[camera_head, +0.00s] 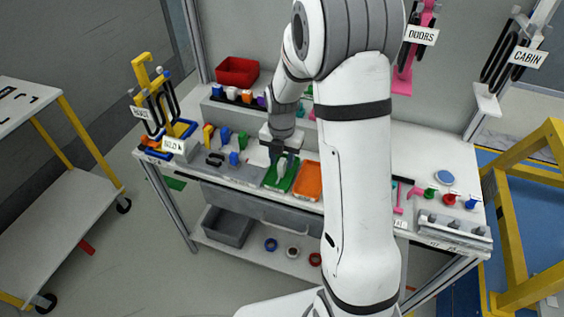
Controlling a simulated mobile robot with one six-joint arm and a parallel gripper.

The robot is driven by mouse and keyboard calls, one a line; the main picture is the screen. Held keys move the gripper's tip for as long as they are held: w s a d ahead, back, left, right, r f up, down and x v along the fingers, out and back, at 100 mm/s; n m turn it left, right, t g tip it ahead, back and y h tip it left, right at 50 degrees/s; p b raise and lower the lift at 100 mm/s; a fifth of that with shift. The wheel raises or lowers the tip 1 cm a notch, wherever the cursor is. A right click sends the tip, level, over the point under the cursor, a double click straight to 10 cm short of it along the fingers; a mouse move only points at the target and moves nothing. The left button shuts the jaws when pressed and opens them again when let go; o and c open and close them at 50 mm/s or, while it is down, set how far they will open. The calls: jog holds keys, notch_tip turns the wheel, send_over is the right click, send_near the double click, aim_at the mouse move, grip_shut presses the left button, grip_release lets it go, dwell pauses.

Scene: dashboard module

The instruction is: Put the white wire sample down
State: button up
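My gripper (282,165) points down over the green tray (272,184) at the front middle of the workbench. A small whitish piece (282,168), which looks like the white wire sample, shows between my two dark fingers. At this size I cannot tell whether the fingers press on it, or whether it touches the tray floor. The orange tray (309,183) lies just right of the green one. My arm hides part of the bench to the right of the trays.
A grey holder with blue and green pieces (234,158) is left of the trays. A red bin (237,70) stands on the back shelf. A grey fixture (454,230) and small coloured parts (449,199) are at the right. A trolley (60,190) stands off to the left.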

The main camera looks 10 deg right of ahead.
aim_at(282, 162)
jog(key=s+r+m, duration=0.3)
jog(key=r+m, duration=0.1)
jog(key=r, duration=0.3)
jog(key=s+r+m, duration=0.4)
jog(key=r+m, duration=0.1)
jog(key=r, duration=0.3)
jog(key=s+r+m+t, duration=0.1)
jog(key=s+m+t, duration=0.1)
jog(key=s+m, duration=1.3)
jog(key=shift+r+m+t, duration=0.25)
jog(key=shift+m+t, duration=0.05)
jog(key=shift+m, duration=2.3)
